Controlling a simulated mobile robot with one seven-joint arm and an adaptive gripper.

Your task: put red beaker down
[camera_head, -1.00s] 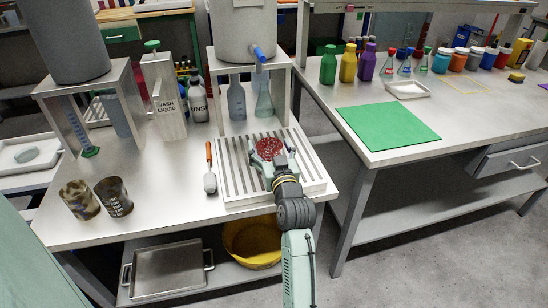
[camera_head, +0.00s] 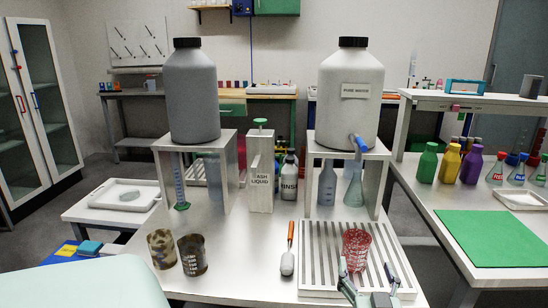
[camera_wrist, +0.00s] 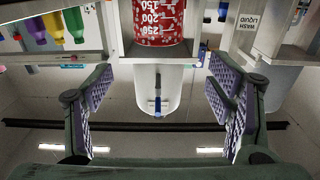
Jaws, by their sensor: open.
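The red beaker (camera_head: 356,246), with white markings, stands upright on the slatted metal drain rack (camera_head: 318,262) under the white water tank. It also shows at the top of the wrist view (camera_wrist: 158,20), where the picture is upside down. My gripper (camera_head: 368,274) is open in front of the beaker, its fingers spread apart. In the wrist view the two padded fingers (camera_wrist: 165,97) are wide apart with nothing between them, and the beaker is beyond them.
An orange-handled brush or scoop (camera_head: 289,250) lies left of the rack. A wash liquid container (camera_head: 261,172) and bottles stand behind. A green mat (camera_head: 490,237) lies on the right table.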

